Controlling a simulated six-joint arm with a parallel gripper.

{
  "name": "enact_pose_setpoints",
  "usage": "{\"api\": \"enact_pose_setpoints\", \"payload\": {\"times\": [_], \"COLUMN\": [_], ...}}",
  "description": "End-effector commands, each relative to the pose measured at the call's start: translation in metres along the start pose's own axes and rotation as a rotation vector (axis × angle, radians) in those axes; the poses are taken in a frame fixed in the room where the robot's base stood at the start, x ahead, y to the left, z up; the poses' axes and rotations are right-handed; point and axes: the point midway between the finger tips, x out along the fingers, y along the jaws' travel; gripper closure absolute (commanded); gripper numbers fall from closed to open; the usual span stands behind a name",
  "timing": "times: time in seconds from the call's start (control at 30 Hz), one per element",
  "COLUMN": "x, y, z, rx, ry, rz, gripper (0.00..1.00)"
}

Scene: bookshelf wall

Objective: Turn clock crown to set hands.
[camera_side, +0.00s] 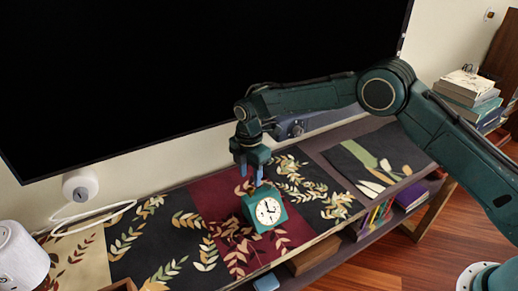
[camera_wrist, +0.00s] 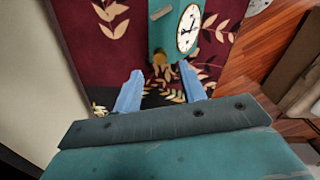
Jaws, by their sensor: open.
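A small teal clock (camera_side: 247,206) with a white dial (camera_side: 268,211) and dark hands stands on the patterned runner. In the wrist view the clock (camera_wrist: 161,33) is at the top, with its dial (camera_wrist: 188,28) turned to the right. A brass-coloured knob, which looks like the crown (camera_wrist: 158,58), sits at the clock's near end. My gripper (camera_side: 251,178) points down just above and behind the clock. In the wrist view my gripper's blue fingers (camera_wrist: 160,72) are apart, with the crown between and just beyond their tips. Contact is not visible. The side view does not clearly show the crown.
A low shelf carries a leaf-patterned runner (camera_side: 185,263). A large black screen (camera_side: 150,70) hangs close behind my gripper. A white cylinder (camera_side: 20,255) stands at the lower left, with a white cable (camera_side: 95,212) nearby. Books (camera_side: 468,88) are stacked at the right.

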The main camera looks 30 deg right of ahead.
Motion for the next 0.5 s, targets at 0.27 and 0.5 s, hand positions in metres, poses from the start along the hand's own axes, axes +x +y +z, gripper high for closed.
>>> {"api": "enact_pose_setpoints", "payload": {"times": [0.27, 0.5], "x": [0.038, 0.051], "y": [0.000, 0.000], "z": [0.000, 0.000], "rx": [0.000, 0.000], "ry": [0.000, 0.000], "rz": [-0.002, 0.001], "gripper": [0.59, 0.59]}}
